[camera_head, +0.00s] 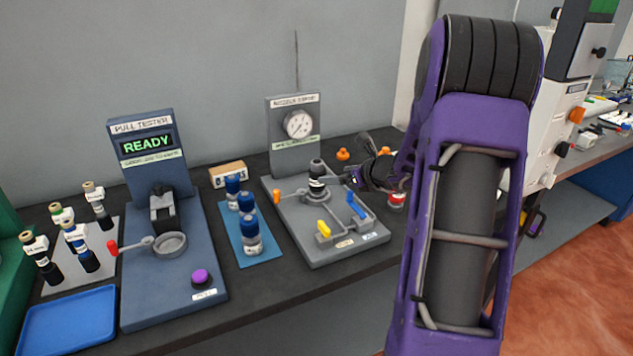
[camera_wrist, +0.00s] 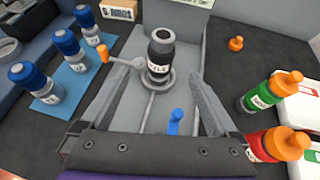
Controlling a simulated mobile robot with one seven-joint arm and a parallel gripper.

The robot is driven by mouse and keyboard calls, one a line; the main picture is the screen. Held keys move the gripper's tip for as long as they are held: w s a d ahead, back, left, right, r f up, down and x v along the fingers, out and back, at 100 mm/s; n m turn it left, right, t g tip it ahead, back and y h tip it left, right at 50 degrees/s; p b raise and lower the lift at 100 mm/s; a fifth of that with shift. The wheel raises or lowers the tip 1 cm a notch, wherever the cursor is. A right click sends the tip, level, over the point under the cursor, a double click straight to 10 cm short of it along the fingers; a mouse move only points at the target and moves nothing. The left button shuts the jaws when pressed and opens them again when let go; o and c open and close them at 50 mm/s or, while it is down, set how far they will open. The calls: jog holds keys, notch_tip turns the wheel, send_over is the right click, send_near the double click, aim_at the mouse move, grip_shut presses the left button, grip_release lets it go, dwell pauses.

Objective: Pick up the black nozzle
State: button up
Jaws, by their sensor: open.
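A black part with a grey ring top and a white label (camera_head: 317,180), which looks like the black nozzle, stands upright in a round ring holder on the grey gauge station (camera_head: 340,240). In the wrist view the black nozzle (camera_wrist: 160,58) is ahead, between the lines of my two fingers and beyond their tips. My gripper (camera_wrist: 161,78) is open and empty. In the head view my gripper (camera_head: 362,160) is just right of the nozzle, partly hidden by its own wrist.
Blue-capped bottles (camera_head: 246,222) stand on a blue mat left of the station. An orange lever (camera_wrist: 103,52) and a blue lever (camera_wrist: 175,120) flank the holder. Orange-topped green (camera_wrist: 270,92) and red (camera_wrist: 280,144) bottles stand at right. A pull tester (camera_head: 150,160) is further left.

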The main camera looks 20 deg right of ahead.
aim_at(323, 175)
jog(key=x, duration=1.1)
jog(key=shift+w+d+f, duration=0.1)
jog(key=shift+f, duration=0.05)
grip_shut()
dwell(0.4)
